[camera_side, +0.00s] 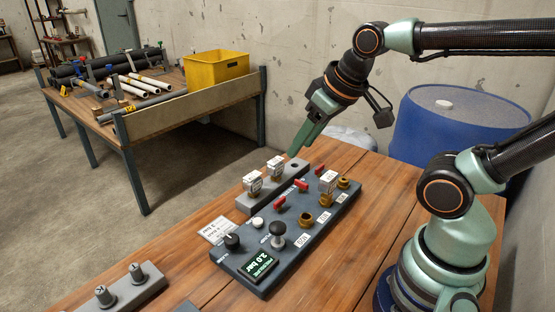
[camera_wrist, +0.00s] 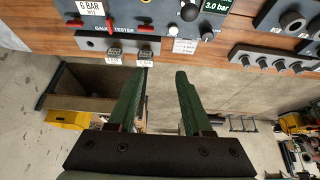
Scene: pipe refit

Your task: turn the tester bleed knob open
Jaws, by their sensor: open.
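The grey tester panel (camera_side: 262,278) lies on the wooden bench; its edge also shows at the top of the wrist view (camera_wrist: 160,33). A black round knob with a white mark (camera_side: 232,241), probably the bleed knob, sits at its near-left corner. It also shows in the wrist view (camera_wrist: 207,37); its label is too small to read. Beside it are a white button (camera_side: 258,222), a dark-topped plunger (camera_side: 278,228) and a green-digit pressure display (camera_side: 260,264). My gripper (camera_side: 299,147) is open and empty above the far end of the rack, well away from the knob (camera_wrist: 162,75).
A grey rack (camera_side: 284,182) behind the panel holds two white-labelled gauges (camera_side: 252,182). Red levers (camera_side: 279,202) and brass fittings (camera_side: 306,220) stand on the panel. A grey block with knobs (camera_side: 133,285) is at the near left. A blue drum (camera_side: 440,125) stands behind the bench.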

